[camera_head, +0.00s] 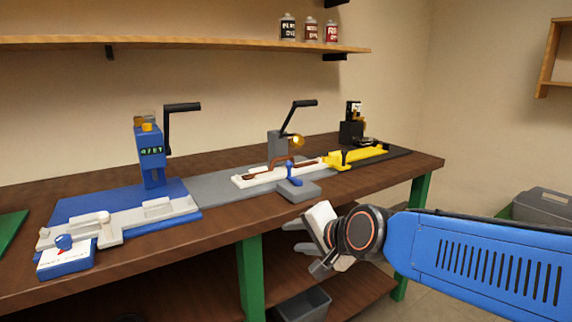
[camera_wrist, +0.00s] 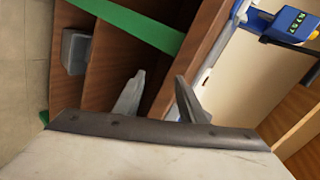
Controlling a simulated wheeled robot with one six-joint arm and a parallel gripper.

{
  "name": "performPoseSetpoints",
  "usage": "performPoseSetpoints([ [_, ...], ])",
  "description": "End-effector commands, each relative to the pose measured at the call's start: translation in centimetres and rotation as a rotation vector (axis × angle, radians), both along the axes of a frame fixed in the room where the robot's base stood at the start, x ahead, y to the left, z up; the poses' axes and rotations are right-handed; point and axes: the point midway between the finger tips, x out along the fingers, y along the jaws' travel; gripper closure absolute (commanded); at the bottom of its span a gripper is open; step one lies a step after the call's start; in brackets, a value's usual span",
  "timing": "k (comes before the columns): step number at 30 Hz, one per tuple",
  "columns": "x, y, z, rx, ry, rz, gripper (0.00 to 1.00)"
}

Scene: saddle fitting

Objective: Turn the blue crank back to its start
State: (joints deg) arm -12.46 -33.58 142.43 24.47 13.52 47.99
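A small upright blue handle (camera_head: 292,173) stands on a grey block at the front of the middle station; it looks like a crank. A blue knob (camera_head: 64,242) also sits on a blue box with a white, red-marked top at the front left, and I cannot tell for certain which of the two is the crank. My gripper (camera_head: 300,247) is open and empty, in front of the bench edge and below the grey block. In the wrist view its two fingers (camera_wrist: 159,82) are apart with nothing between them. Neither blue part is clear in that view.
A blue press (camera_head: 150,152) with a black lever and display stands at the left; it also shows in the wrist view (camera_wrist: 290,22). A yellow fixture (camera_head: 355,158) lies at the right. The workbench (camera_head: 222,220) has green legs and a lower shelf. A wall shelf (camera_head: 200,42) hangs above.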

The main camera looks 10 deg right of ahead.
Motion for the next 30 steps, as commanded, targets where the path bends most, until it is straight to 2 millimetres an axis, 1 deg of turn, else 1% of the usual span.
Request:
performPoseSetpoints([
  [1, 1.3, 0.8, 0.8, 0.097, -0.016, -0.051, 0.63],
  [3, 3.2, 1.6, 2.3, 0.262, -0.042, -0.144, 0.63],
  [7, 6.4, 2.5, 4.7, 0.573, -0.084, -0.315, 0.63],
  [10, 8.3, 2.6, 6.2, 0.802, -0.114, -0.435, 0.63],
  [15, 10.9, 2.1, 7.9, 1.21, -0.175, -0.644, 0.63],
  [18, 11.8, 1.4, 8.3, 1.439, -0.224, -0.754, 0.63],
  [22, 12.1, 0.5, 8.4, 1.671, -0.292, -0.857, 0.63],
  [26, 12.0, -0.2, 8.4, 1.807, -0.342, -0.911, 0.63],
  [30, 12.1, -0.5, 8.4, 1.858, -0.365, -0.93, 0.63],
])
